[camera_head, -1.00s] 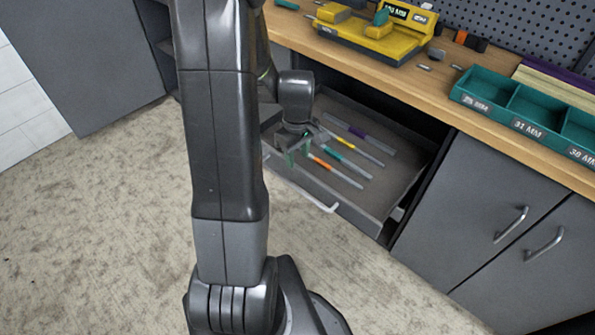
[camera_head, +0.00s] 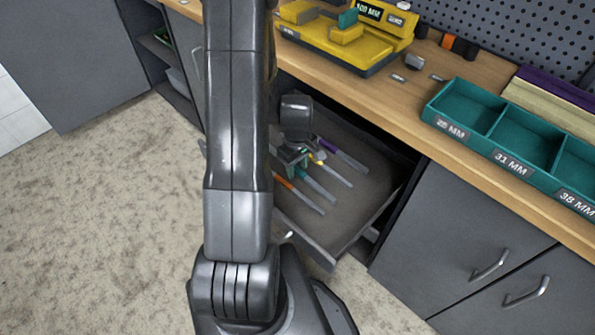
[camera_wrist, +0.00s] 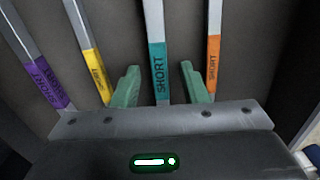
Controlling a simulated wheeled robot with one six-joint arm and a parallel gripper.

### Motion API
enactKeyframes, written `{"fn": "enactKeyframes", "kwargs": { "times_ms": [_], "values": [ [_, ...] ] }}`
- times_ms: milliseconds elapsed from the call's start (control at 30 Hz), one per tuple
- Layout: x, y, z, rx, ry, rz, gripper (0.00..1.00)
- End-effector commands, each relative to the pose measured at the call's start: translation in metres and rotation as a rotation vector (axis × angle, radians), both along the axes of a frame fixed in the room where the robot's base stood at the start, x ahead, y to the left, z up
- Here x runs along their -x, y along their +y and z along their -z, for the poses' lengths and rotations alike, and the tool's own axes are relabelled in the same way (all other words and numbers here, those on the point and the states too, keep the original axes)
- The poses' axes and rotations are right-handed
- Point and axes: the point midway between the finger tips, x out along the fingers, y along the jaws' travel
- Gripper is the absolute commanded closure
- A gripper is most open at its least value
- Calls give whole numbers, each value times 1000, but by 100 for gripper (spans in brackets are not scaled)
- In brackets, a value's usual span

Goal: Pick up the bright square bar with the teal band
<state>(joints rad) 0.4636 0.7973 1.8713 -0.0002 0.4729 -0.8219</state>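The bright square bar with the teal band (camera_wrist: 158,70) lies in the open drawer, its band marked SHORT. In the head view the same bar (camera_head: 319,187) lies between the orange-banded and yellow-banded bars. My gripper (camera_wrist: 160,67) is open, with one green finger on each side of the teal-banded bar in the wrist view. Whether the fingers are down at the bar's height I cannot tell. In the head view my gripper (camera_head: 293,162) is over the banded ends of the bars and partly hides them.
Beside it lie an orange-banded bar (camera_wrist: 213,55), a yellow-banded bar (camera_wrist: 93,60) and a purple-banded bar (camera_wrist: 45,80). The drawer (camera_head: 360,215) is pulled out below the wooden worktop (camera_head: 400,95). A teal bin tray (camera_head: 475,135) and a yellow fixture (camera_head: 350,52) stand above.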

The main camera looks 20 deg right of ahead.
Motion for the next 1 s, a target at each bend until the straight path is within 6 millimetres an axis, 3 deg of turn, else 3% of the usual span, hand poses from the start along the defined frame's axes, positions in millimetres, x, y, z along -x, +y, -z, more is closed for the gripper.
{"fn": "enactKeyframes", "kwargs": {
  "times_ms": [133, 333, 767, 1000],
  "values": [
    [0, 0, 0, 0, 0, 0, 60],
    [0, 0, 0, 0, 0, 0, 99],
    [-1, 0, -4, 1, -1, 0, 100],
    [-1, -1, -35, 3, -5, 0, 100]
  ]
}}
